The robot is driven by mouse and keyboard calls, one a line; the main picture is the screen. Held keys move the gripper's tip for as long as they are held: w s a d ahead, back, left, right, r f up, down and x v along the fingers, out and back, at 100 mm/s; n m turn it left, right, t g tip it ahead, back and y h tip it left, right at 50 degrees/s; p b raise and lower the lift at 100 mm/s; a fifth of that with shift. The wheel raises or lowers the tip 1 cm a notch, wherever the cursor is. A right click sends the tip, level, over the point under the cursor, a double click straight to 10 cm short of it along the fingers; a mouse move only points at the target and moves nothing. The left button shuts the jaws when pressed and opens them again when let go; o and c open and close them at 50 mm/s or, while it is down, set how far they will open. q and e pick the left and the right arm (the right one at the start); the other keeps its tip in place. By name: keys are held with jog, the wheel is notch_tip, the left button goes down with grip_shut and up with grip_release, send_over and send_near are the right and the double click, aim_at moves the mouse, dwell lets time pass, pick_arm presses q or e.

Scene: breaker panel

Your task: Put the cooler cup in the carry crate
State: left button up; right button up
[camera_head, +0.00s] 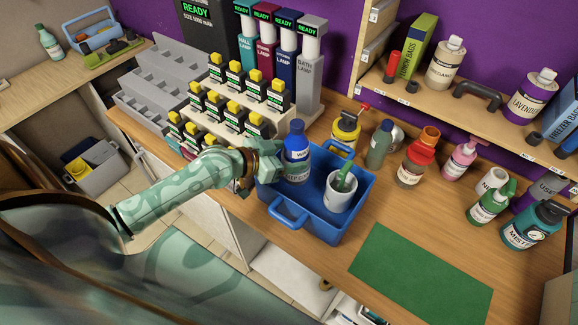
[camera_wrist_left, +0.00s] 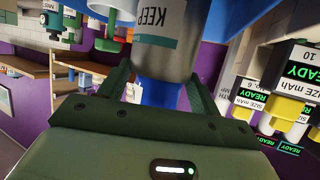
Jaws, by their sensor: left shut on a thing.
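The cooler cup (camera_head: 298,173) is grey with a printed label, and a blue bottle (camera_head: 297,142) stands up out of it. The cup shows large with "KEEP" on it in the left wrist view (camera_wrist_left: 165,45). My left gripper (camera_head: 262,168) reaches in from the left and is shut on the cup near its rim. The cup is upright at the left part of the blue carry crate (camera_head: 298,222); I cannot tell if its base touches the crate floor. A white pot (camera_head: 338,194) with a green-handled item is in the crate's right part. My right gripper is not in view.
A green mat (camera_head: 420,277) lies bare right of the crate. A battery rack (camera_head: 232,107) stands left behind it. Bottles, including a red-topped one (camera_head: 414,164), a pink one (camera_head: 462,158) and a mint one (camera_head: 532,226), stand behind and right. A shelf (camera_head: 470,110) is above them.

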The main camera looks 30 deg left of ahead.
pick_arm(q)
jog(key=shift+w+a+f, duration=0.25)
jog(key=shift+w+f, duration=0.35)
jog(key=shift+f, duration=0.05)
jog(key=f, duration=0.1)
jog(key=f+b, duration=0.2)
jog(key=shift+w+a+f, duration=0.15)
jog(key=shift+w+a, duration=0.1)
jog(key=shift+w, duration=0.1)
jog(key=shift+f, duration=0.3)
jog(key=shift+f, duration=0.1)
jog(key=shift+f+b, duration=0.45)
jog(key=shift+b, duration=0.1)
jog(key=shift+f, duration=0.1)
jog(key=o, duration=1.5)
jog(key=shift+s, duration=0.1)
